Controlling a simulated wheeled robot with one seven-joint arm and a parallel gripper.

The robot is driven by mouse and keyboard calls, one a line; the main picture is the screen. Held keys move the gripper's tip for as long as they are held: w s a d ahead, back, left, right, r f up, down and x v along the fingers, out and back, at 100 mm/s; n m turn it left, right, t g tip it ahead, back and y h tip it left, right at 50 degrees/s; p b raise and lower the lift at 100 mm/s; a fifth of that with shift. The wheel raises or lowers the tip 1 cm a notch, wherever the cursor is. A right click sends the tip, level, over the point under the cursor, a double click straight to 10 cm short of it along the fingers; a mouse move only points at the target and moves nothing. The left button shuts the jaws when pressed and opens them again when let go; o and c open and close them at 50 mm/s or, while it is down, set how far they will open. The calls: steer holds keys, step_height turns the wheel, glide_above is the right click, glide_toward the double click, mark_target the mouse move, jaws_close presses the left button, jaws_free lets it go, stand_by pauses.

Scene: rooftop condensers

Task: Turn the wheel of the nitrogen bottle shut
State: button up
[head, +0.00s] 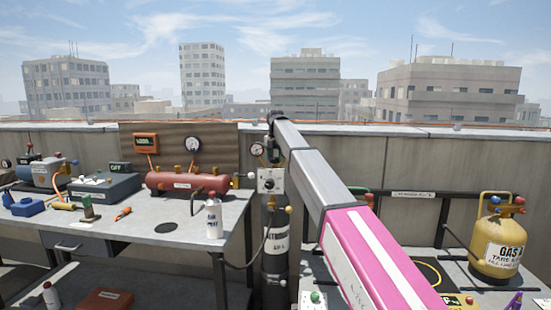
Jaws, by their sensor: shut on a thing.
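The nitrogen bottle (275,266) is a tall dark cylinder with a pale lettered band, standing upright between the two benches. A grey regulator plate (270,181) with brass fittings is at its top, and a round white gauge (257,149) is beside it. My arm reaches in from the lower right, and my gripper (273,150) is at its far end, over the top of the bottle. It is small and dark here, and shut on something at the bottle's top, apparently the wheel. The wheel itself is hidden or too small to make out, so its turn cannot be read.
The left bench (140,232) carries a red compressor tank (188,182), a white spray bottle (213,218) and several tools. A yellow gas bottle (498,250) stands at right. A hose hangs beside the nitrogen bottle. A parapet wall (420,165) runs behind.

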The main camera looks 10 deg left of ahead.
mark_target(276, 158)
steer(key=m, duration=0.4)
steer(key=shift+m, duration=0.3)
steer(key=m, duration=0.4)
steer(key=shift+s+d, duration=0.1)
steer(key=m, duration=0.5)
steer(key=shift+s, duration=0.1)
steer(key=shift+m, duration=2.2)
steer(key=shift+r, duration=0.1)
steer(key=o, duration=0.9)
step_height(276, 158, up, 11)
steer(key=shift+f, duration=0.15)
